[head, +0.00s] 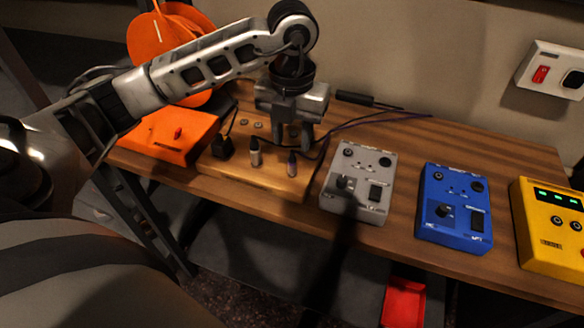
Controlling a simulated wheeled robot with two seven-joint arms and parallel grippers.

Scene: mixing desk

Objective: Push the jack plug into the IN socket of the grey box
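The grey box (358,182) lies on the wooden desk, right of the plug board. It has round sockets or knobs near its top edge and a black switch; the IN label is too small to read. Several plugs stand in the light wooden board (222,178): a black one (224,146), a dark one with a pale lower part (255,153) and a purple-tinted one (292,164). I cannot tell which is the task's jack plug. My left gripper (293,139) points down above the back of the board, its fingers apart, with nothing seen between them. My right gripper is out of view.
A blue box (452,208) and a yellow box (552,228) stand right of the grey one. An orange box (170,136) is at the left. A black rod-like piece (354,99) and thin cables lie behind.

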